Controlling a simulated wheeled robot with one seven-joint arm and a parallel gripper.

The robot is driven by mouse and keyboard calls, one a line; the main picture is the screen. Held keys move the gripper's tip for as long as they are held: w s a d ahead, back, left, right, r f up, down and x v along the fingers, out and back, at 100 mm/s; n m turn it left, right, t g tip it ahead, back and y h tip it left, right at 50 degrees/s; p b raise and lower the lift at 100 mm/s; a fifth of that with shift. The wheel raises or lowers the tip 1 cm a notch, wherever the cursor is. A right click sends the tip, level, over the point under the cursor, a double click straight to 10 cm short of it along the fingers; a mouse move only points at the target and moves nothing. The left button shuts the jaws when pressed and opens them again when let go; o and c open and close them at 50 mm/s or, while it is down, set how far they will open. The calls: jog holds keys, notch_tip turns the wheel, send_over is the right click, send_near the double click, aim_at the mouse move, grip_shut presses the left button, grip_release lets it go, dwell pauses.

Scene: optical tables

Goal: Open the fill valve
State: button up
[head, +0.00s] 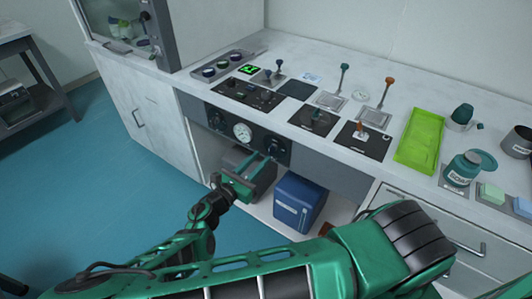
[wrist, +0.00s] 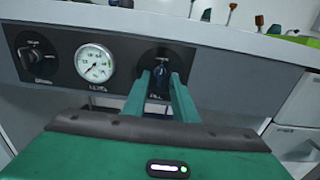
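The fill valve is a dark knob (wrist: 160,70) on the right of a black panel under the counter, with a label below it that reads as FILL. In the head view the knob (head: 277,147) sits just beyond my fingertips. My gripper (wrist: 161,78) points straight at the panel, its two green fingers apart, one on each side of the knob's grip. A narrow gap seems to show on both sides, though contact at the tips is hard to tell. In the head view my gripper (head: 266,160) reaches up to the panel from the front.
A round level gauge (wrist: 95,63) is left of the knob, and another dark knob (wrist: 35,55) is farther left. The counter above holds levers, a green tray (head: 420,140) and jars.

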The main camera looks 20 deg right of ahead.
aim_at(271, 151)
jog(key=x, duration=0.4)
jog(key=shift+w+d, duration=0.15)
jog(key=shift+d, duration=0.05)
grip_shut()
